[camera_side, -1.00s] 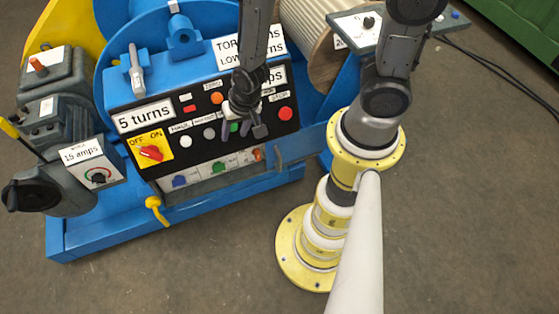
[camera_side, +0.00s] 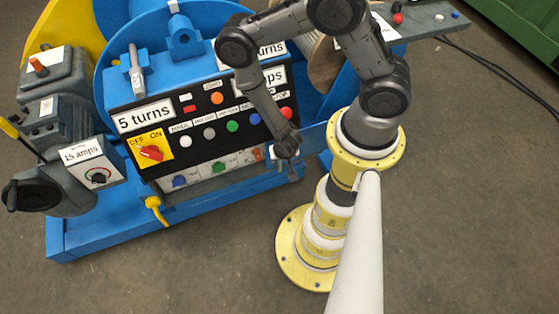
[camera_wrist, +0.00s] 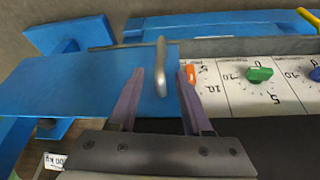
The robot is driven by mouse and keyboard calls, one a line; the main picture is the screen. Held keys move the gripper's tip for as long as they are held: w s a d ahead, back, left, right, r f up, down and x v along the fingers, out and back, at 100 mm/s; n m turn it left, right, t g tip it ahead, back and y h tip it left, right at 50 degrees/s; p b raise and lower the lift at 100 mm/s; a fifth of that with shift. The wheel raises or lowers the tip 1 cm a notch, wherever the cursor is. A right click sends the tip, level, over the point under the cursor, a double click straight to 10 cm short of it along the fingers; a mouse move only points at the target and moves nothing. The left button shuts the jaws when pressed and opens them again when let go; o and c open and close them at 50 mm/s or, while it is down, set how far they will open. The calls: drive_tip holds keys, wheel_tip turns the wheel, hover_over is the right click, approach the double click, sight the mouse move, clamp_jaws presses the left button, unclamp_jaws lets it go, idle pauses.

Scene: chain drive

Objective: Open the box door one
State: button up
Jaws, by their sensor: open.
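The box door is a flat blue panel (camera_wrist: 90,80) with an upright metal bar handle (camera_wrist: 161,66) near its edge beside the dials. In the side view the blue panel (camera_side: 313,140) extends to the right of the white dial strip (camera_side: 203,174), whose knobs are exposed. My gripper (camera_wrist: 160,76) is open in the wrist view, its two fingertips on either side of the handle. Whether they touch it cannot be told. In the side view my gripper (camera_side: 291,172) is low in front of the panel, and the wrist partly hides the handle area.
A black control panel (camera_side: 200,118) with coloured buttons and a red switch (camera_side: 151,153) stands above the dial strip. A yellow hook-like part (camera_side: 156,209) sticks out at the front left. A spool stands behind my arm. The floor in front is clear.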

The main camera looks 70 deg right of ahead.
drive_tip(key=shift+x, duration=3.5)
drive_tip(key=shift+w, duration=0.1)
drive_tip(key=shift+r, duration=0.1)
clamp_jaws()
